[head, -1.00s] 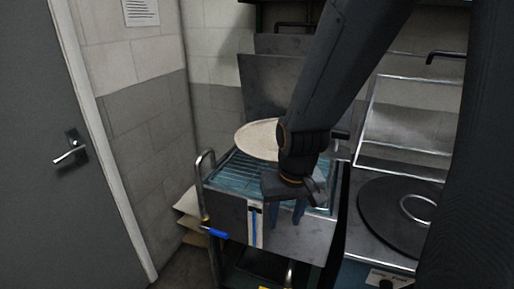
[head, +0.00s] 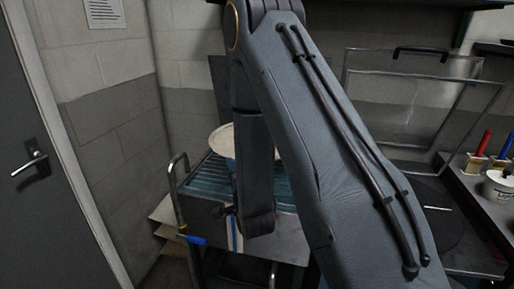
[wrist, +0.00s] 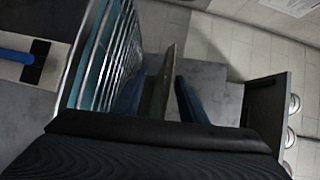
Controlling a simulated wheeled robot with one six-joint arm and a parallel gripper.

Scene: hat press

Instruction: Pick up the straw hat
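The straw hat (head: 222,139) is a pale cream disc on the blue-green wire rack (head: 207,177) of a metal steamer (head: 196,214). My arm hides its right part in the head view. My gripper (wrist: 160,102) shows in the wrist view with its two blue fingers apart. A thin grey-brown slab stands in the view between them; I cannot tell what it is or whether it touches them. The rack's bars show to the left of the fingers. I cannot make out the hat in the wrist view. The fingers are hidden in the head view.
A press with a round dark plate (head: 433,209) and a raised clear frame (head: 414,113) stands right of the steamer. A side bench (head: 478,196) holds red- and blue-handled brushes and a white pot (head: 499,187). A grey door (head: 22,190) is at left.

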